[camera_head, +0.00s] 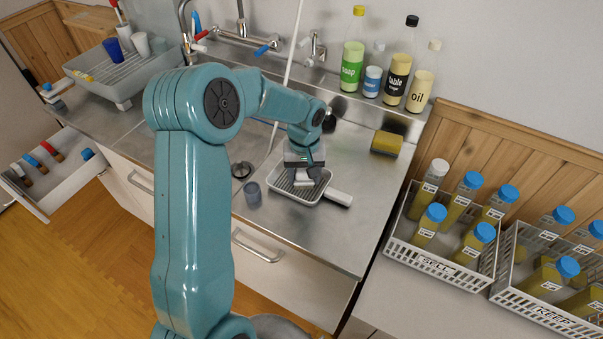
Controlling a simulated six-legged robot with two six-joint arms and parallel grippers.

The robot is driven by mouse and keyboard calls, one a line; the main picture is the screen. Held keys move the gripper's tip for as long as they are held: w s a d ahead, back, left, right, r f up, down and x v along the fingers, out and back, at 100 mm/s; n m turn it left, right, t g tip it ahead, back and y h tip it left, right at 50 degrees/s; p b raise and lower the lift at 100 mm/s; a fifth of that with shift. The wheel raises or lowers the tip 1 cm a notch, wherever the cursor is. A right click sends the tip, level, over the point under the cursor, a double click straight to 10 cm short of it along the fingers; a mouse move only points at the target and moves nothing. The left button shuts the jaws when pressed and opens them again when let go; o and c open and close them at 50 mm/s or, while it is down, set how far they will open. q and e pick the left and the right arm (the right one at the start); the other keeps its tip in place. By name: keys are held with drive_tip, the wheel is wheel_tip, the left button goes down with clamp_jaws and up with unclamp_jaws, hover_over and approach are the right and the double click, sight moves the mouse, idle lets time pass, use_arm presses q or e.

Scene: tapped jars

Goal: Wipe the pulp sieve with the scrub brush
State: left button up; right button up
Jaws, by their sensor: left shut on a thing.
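The pulp sieve (283,187) looks like a shallow, pale, ribbed tray with a thick white handle (338,197) pointing right. It lies on the steel counter near the front edge. My left gripper (304,171) reaches down over the sieve from above and is shut on a small pale block, which I take for the scrub brush (303,182). The brush is over the ribbed face; I cannot tell for certain whether it touches it. The gripper hides part of the sieve's back side. My right gripper is not in view.
A small grey cup (253,193) stands just left of the sieve. A yellow sponge (386,142) lies behind right. Several bottles stand at the back, including soap (352,62). The SELL crate (436,267) and KEEP crate (541,311) hold jars at right. A drawer (52,182) is open at left.

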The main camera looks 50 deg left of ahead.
sight(331, 191)
use_arm(q)
drive_tip(key=shift+w+d+b, duration=0.2)
drive_tip(key=shift+w+d, duration=0.1)
drive_tip(key=shift+d, duration=0.55)
drive_tip(key=shift+w+d+b, duration=0.2)
drive_tip(key=shift+w+d, duration=0.05)
drive_tip(key=shift+d, duration=0.55)
drive_tip(key=shift+f, duration=0.2)
drive_tip(key=shift+w+d+b, duration=0.15)
drive_tip(key=shift+d+b, duration=0.2)
drive_tip(key=shift+d, duration=0.2)
drive_tip(key=shift+w+d+b, duration=0.15)
drive_tip(key=shift+w+d, duration=0.1)
drive_tip(key=shift+d, duration=0.5)
drive_tip(key=shift+w+d+b, duration=0.15)
drive_tip(key=shift+w+d, duration=0.05)
drive_tip(key=shift+d, duration=0.5)
drive_tip(key=shift+s+a, duration=0.3)
drive_tip(key=shift+a, duration=0.7)
drive_tip(key=shift+s+a, duration=0.35)
drive_tip(key=shift+a, duration=0.65)
drive_tip(key=shift+s+a, duration=0.3)
drive_tip(key=shift+a, duration=0.7)
